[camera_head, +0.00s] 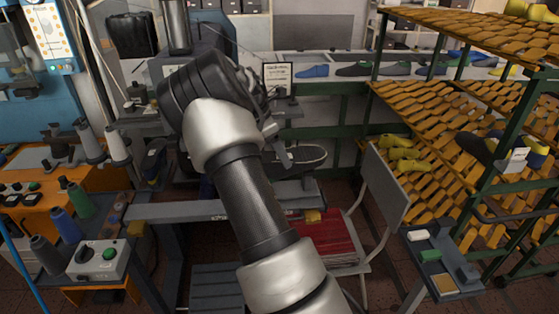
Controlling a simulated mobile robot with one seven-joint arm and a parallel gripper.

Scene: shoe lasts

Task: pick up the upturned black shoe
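An upturned black shoe (308,154) lies behind my arm near the middle of the view, its dark sole with a pale edge facing up. My arm's black elbow covers the area to its left, and the shoe's left end is partly hidden. My gripper (279,148) shows only in part past the elbow, just left of the shoe. It looks close to the shoe's left end, but I cannot tell whether they touch. The finger opening is not clear.
A grey bench (180,211) lies below the shoe. A chair (386,190) with red material (330,238) stands at the front right. A green-framed rack (436,100) of orange lasts fills the right. An orange machine table (30,215) with thread spools is at left.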

